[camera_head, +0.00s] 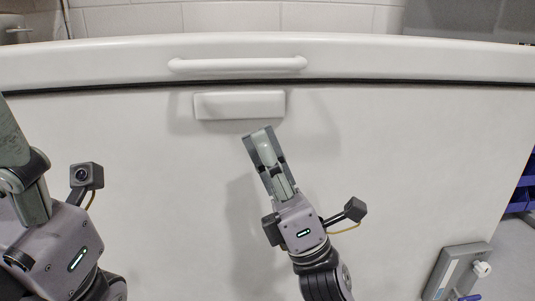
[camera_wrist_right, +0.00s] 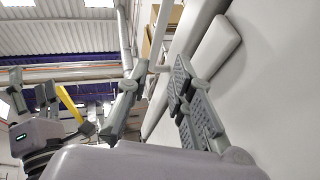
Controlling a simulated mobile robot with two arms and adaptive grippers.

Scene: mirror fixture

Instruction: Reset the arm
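My right gripper (camera_head: 259,136) is in the middle of the head view, pointing up and slightly left, just below a white block on the white panel. In the right wrist view its two fingers (camera_wrist_right: 157,70) stand apart with nothing between them, so it is open and empty. My left gripper (camera_head: 12,140) is at the left edge of the head view, partly cut off and pointing up. Its fingers are too incomplete to read. The left arm also shows at the left of the right wrist view.
The large white panel (camera_head: 400,150) fills most of the head view. It carries a white bar handle (camera_head: 238,64) and the white block (camera_head: 239,105), both close to my right gripper. A grey device (camera_head: 457,270) is at lower right, with blue bins (camera_head: 519,200) at the right edge.

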